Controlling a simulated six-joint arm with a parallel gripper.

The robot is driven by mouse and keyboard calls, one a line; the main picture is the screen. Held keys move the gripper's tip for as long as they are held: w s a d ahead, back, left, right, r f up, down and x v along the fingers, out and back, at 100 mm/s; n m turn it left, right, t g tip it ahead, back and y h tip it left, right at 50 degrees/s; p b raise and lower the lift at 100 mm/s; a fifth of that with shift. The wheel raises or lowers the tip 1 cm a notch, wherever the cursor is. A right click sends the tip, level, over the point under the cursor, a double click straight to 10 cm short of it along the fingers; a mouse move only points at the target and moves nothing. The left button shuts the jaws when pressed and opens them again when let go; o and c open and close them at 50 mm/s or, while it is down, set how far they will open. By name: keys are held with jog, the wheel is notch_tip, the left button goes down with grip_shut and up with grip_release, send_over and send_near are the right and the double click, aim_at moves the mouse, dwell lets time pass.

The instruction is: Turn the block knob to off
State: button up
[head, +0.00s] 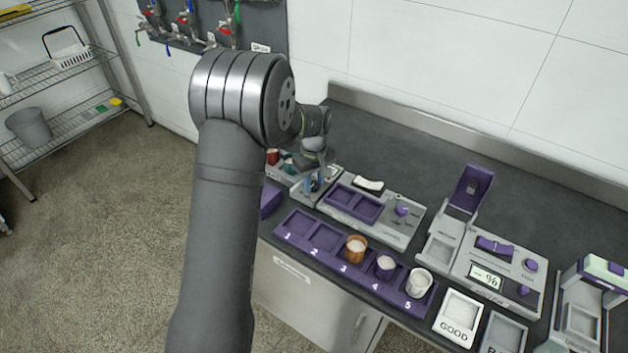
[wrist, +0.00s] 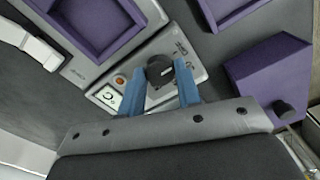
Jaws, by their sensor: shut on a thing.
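The block knob (wrist: 159,68) is a dark round knob on a light grey control panel (wrist: 192,60), seen in the wrist view. An orange lamp (wrist: 119,80) and a small white label with a dark ring (wrist: 107,96) sit beside it. My gripper (wrist: 160,77) has its two blue fingers on either side of the knob and is shut on it.
A numbered purple rack (head: 311,251) holds several cups along the front edge. A purple box (wrist: 268,75) is close by in the wrist view. The back of the dark counter (head: 408,150) is clear.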

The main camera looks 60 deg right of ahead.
aim_at(314, 184)
jog(key=o, duration=1)
jog(key=shift+c, duration=0.2)
notch_tip(314, 184, up, 18)
jog(key=shift+f, duration=0.25)
notch_tip(314, 184, down, 18)
jog(key=shift+r, duration=0.2)
jog(key=shift+r, duration=0.1)
